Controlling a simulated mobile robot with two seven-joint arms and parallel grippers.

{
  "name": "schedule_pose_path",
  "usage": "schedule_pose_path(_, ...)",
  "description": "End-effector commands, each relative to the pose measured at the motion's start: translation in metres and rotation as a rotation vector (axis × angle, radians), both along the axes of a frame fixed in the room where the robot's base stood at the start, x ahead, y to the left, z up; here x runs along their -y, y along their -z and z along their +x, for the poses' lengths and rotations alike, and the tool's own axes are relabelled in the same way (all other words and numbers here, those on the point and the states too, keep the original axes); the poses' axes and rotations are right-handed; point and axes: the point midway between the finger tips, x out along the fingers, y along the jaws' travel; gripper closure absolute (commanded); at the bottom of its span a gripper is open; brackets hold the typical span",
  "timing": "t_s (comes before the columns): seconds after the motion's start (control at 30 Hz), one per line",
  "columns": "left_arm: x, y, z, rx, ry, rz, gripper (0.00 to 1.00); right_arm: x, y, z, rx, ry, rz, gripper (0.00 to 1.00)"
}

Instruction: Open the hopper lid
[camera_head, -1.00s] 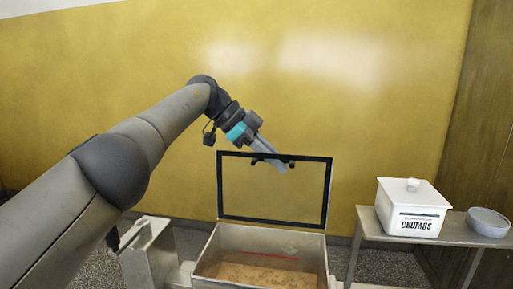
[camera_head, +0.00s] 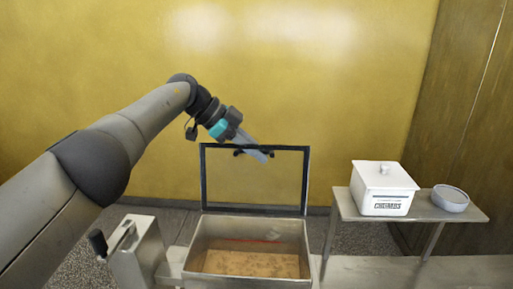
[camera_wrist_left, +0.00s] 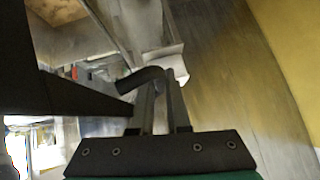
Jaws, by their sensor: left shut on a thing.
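The hopper lid (camera_head: 203,180) is a clear panel in a black frame, standing upright at the back of the hopper. The hopper (camera_head: 193,248) is an open metal box with brown crumbs (camera_head: 250,264) in it and a red line on its inner back wall. My left gripper (camera_head: 262,156) is at the top edge of the lid, shut on the dark lid handle (camera_head: 239,152). In the left wrist view the curved black handle (camera_wrist_left: 142,79) lies at the fingers (camera_wrist_left: 160,100). The fingers partly hide the handle in the head view. My right gripper does not show.
A metal side table (camera_head: 440,213) at the right holds a white lidded crumbs box (camera_head: 384,190) and a grey bowl (camera_head: 450,198). A metal housing (camera_head: 138,256) with a black knob (camera_head: 97,242) stands left of the hopper. The yellow wall is behind the lid.

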Motion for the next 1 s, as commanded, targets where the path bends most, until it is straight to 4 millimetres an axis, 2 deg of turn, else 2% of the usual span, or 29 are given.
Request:
schedule_pose_path(0.23, -0.002, 0.006, 0.003, 0.003, -0.015, 0.005, 1.00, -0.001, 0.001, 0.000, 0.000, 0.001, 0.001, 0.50)
schedule_pose_path(0.27, -0.002, 0.006, 0.003, 0.002, -0.016, 0.005, 0.84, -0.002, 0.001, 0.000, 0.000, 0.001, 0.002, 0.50)
schedule_pose_path(0.37, -0.003, 0.006, 0.003, 0.001, -0.016, 0.006, 0.73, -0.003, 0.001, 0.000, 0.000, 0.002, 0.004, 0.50)
schedule_pose_path(0.63, -0.003, 0.007, 0.003, 0.000, -0.017, 0.008, 0.73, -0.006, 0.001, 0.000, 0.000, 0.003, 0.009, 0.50)
schedule_pose_path(0.77, -0.010, 0.001, 0.002, 0.002, -0.019, 0.008, 0.73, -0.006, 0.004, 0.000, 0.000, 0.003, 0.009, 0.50)
schedule_pose_path(0.87, -0.023, -0.010, 0.000, 0.005, -0.019, 0.006, 0.73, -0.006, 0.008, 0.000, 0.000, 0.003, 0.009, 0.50)
schedule_pose_path(1.0, -0.046, -0.037, -0.004, 0.009, -0.021, 0.003, 0.73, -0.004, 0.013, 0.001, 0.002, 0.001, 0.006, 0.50)
